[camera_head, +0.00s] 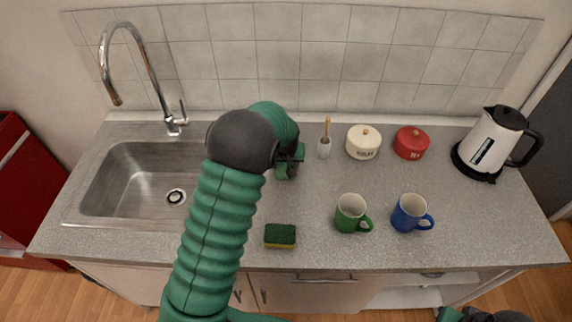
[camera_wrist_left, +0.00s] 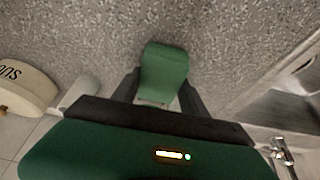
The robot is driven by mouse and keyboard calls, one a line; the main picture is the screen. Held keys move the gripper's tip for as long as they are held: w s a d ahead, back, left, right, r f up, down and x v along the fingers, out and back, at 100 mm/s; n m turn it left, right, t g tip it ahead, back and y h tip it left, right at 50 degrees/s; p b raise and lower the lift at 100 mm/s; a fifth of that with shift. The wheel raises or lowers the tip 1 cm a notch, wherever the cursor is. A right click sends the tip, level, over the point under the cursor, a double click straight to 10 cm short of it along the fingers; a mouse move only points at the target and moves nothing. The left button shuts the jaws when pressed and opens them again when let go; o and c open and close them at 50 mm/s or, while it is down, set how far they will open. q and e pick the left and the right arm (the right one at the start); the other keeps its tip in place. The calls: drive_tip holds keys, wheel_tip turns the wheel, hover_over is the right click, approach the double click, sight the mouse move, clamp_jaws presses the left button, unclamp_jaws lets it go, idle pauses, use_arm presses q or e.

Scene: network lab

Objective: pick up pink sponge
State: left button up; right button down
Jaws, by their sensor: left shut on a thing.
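My left gripper (camera_head: 289,162) is over the counter behind the sink's right side, partly hidden by its own wrist. In the left wrist view, its two dark fingers (camera_wrist_left: 161,95) are shut on a green-topped block (camera_wrist_left: 164,70) with a pale lower edge. No pink shows on the block, and I cannot tell whether it is the pink sponge. A green-and-yellow sponge (camera_head: 280,236) lies near the counter's front edge, apart from the gripper. Part of my right arm shows at the bottom right of the head view; its gripper (camera_head: 451,315) is only partly in frame.
A green mug (camera_head: 351,212) and a blue mug (camera_head: 409,212) stand at the front right. A brush holder (camera_head: 324,148), white pot (camera_head: 363,142), red pot (camera_head: 410,142) and kettle (camera_head: 492,143) stand behind. The empty sink (camera_head: 130,185) is at left. The middle counter is clear.

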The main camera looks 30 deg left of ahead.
use_arm(q)
drive_tip(key=shift+w+r, duration=0.1)
drive_tip(key=shift+r, duration=0.3)
drive_tip(key=shift+d+r+b, duration=0.2)
drive_tip(key=shift+r+b, duration=0.1)
drive_tip(key=shift+r, duration=0.9)
drive_tip(key=s+d, duration=0.2)
drive_tip(key=s, duration=0.2)
drive_tip(key=s+d+r+b, duration=0.1)
drive_tip(key=s+d, duration=0.1)
drive_tip(key=s, duration=0.3)
drive_tip(key=s+d+b, duration=0.1)
drive_tip(key=s+d, duration=0.1)
drive_tip(key=s, duration=0.3)
drive_tip(key=shift+d+r, duration=0.3)
drive_tip(key=shift+s+d, duration=0.2)
drive_tip(key=shift+s, duration=0.1)
